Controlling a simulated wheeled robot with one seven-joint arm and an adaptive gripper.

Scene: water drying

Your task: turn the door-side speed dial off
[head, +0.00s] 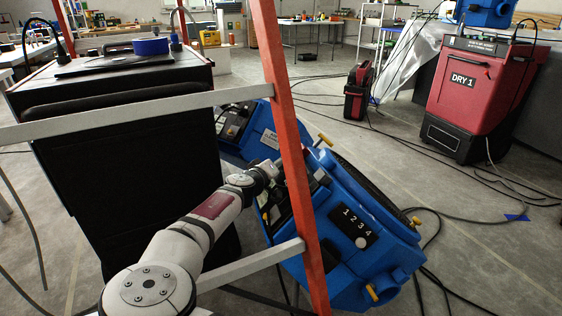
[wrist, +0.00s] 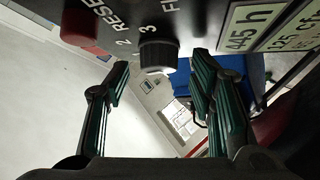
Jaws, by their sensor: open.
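In the wrist view, a dark ribbed dial (wrist: 158,56) sits on a black panel (wrist: 190,18) with the numbers 2 and 3 and part of the word RESET beside it. My gripper (wrist: 160,68) is open, its two green-padded fingers on either side of the dial, with a gap visible on both sides. In the head view, my gripper (head: 272,170) is at the control side of a blue blower (head: 375,255) marked 1 2 3 4, partly hidden by an orange post. The dial is too small to make out there. Which blower is door-side is unclear.
An orange post (head: 292,150) with grey rungs (head: 150,108) stands close to my arm. A second blue unit (head: 262,128) is behind. A black case (head: 130,160) is at left. A red DRY 1 machine (head: 475,90) and floor cables are at right.

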